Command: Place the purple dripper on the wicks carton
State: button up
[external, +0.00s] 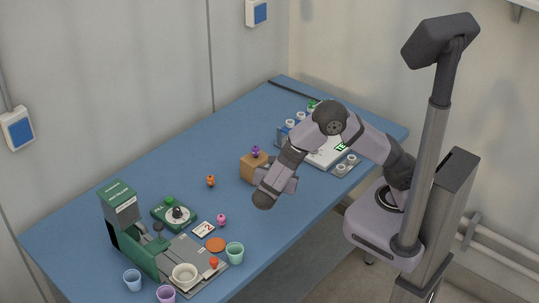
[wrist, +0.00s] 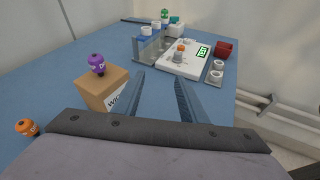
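The purple dripper (external: 255,150) stands upright on top of the wicks carton (external: 250,168), a brown box. In the wrist view the purple dripper (wrist: 97,63) is on the carton's top, and the carton (wrist: 103,92) shows part of a "Wic…" label. My gripper (wrist: 160,80) is open, with nothing between its two fingers, which are to the right of the carton and apart from the dripper. In the external view my arm's end is just right of the carton and its fingertips are hard to make out.
A green machine (external: 122,222) and several cups are at the front left. A white scale (wrist: 178,60) carrying an orange dripper, a blue rack (wrist: 150,48) and a red bin (wrist: 223,50) are beyond.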

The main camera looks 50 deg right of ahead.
jog(key=s+d+m+g+y, duration=0.1)
jog(key=s+d+m+g, duration=0.1)
jog(key=s+d+m, duration=0.1)
jog(key=s+d+f+m+g+y, duration=0.1)
jog(key=s+d+m+g+y, duration=0.1)
jog(key=s+d+m+g, duration=0.1)
jog(key=s+d+f+m+g+y, duration=0.1)
jog(key=s+d+m+g, duration=0.1)
jog(key=s+d+m, duration=0.1)
jog(key=shift+s+d+g+y, duration=0.1)
jog(key=shift+s+g+y, duration=0.2)
jog(key=shift+s, duration=0.1)
jog(key=s+m+y, duration=0.1)
jog(key=m+y, duration=0.1)
jog(key=s+m+y, duration=0.2)
jog(key=m, duration=0.1)
jog(key=s+m+y, duration=0.1)
jog(key=s+m, duration=0.1)
jog(key=shift+s+a+f+m+g+y, duration=0.1)
jog(key=shift+a+f+m+g+y, duration=0.2)
jog(key=shift+f+m+y, duration=0.1)
jog(key=m+y, duration=0.1)
jog(key=m+t, duration=0.1)
jog(key=m, duration=0.1)
jog(key=a+m+y, duration=0.1)
jog(key=m, duration=0.1)
jog(key=shift+r+t+y, duration=0.3)
jog(key=shift+t, duration=0.1)
notch_tip(320, 180, up, 2)
jog(key=shift+p, duration=1)
